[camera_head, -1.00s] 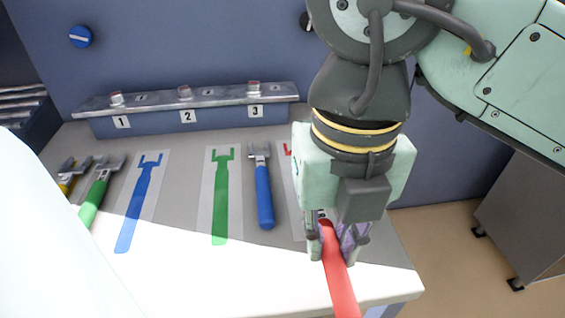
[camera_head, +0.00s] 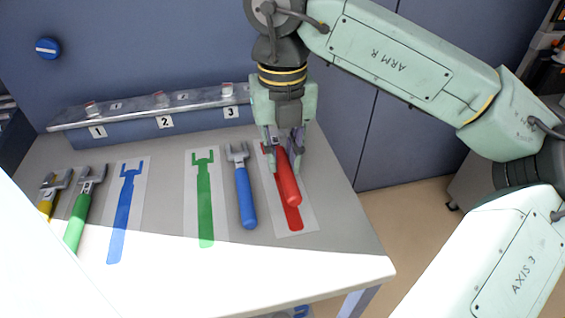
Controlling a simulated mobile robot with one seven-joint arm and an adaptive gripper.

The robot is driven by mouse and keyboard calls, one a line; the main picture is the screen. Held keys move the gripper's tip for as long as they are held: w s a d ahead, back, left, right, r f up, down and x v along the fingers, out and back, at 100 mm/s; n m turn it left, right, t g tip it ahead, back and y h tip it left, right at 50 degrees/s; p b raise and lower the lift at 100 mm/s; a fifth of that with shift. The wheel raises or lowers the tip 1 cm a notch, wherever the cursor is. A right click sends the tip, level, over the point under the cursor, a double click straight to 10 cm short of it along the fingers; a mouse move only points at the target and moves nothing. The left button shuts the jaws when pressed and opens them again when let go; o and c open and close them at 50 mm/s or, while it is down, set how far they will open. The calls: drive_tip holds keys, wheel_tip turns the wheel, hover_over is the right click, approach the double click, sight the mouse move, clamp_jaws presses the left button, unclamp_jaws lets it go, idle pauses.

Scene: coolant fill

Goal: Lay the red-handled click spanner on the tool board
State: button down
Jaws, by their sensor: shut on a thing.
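The red-handled click spanner (camera_head: 288,183) is held in my gripper (camera_head: 284,150), which is shut on it. Its red handle points toward the front of the table; its head is hidden by the fingers. It appears over the red spanner outline (camera_head: 293,219) on a pale card at the right end of the table. The handle is slightly askew to the outline and covers part of it. I cannot tell whether the spanner touches the surface. The tool board looks to be the row of printed outlines, with blue (camera_head: 123,215) and green (camera_head: 205,205) ones further left.
A blue-handled spanner (camera_head: 245,195) lies just left of the red outline. Green-handled (camera_head: 79,218) and yellow-handled (camera_head: 47,203) spanners lie at the far left. A rail (camera_head: 165,116) numbered 1 to 3 stands behind. The table's right edge is close to the red outline.

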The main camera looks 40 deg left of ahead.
sight(283, 159)
drive_tip(key=shift+f+p, duration=0.4)
drive_tip(key=shift+f, duration=1.25)
drive_tip(key=shift+f, duration=0.15)
drive_tip(key=c, duration=1.5)
unclamp_jaws()
wheel_tip(283, 159, up, 12)
drive_tip(key=shift+r+b, duration=0.2)
drive_tip(key=shift+b, duration=0.4)
